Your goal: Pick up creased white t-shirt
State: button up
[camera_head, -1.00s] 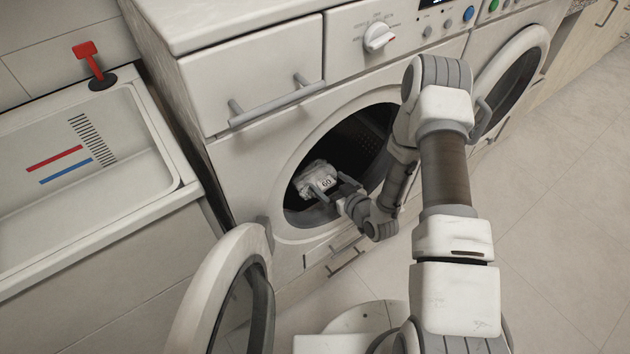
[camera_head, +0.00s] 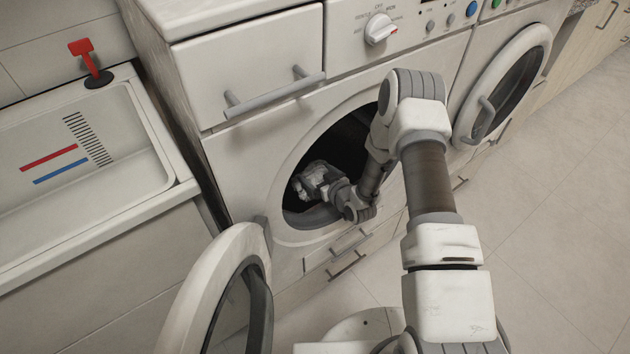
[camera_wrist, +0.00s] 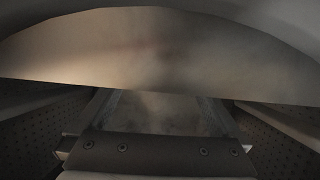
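My gripper (camera_head: 308,184) reaches through the round opening into the dark washing machine drum. In the wrist view its two fingers stand wide apart (camera_wrist: 160,105), with a dim, mottled patch between them. I cannot tell whether that patch is the creased white t-shirt. A pale, smooth surface spans the view beyond the fingertips; I cannot tell whether it is cloth or part of the drum. In the head view the white shape at the hand blends with the gripper, so I cannot make out the t-shirt with certainty.
The washing machine (camera_head: 250,155) has its round door (camera_head: 190,305) swung open at lower left. Perforated drum walls (camera_wrist: 285,135) flank the gripper. A sink (camera_head: 120,195) stands at left. A second machine's round door (camera_head: 535,50) is at upper right. Floor (camera_head: 560,220) at right is clear.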

jog(key=c, duration=1.4)
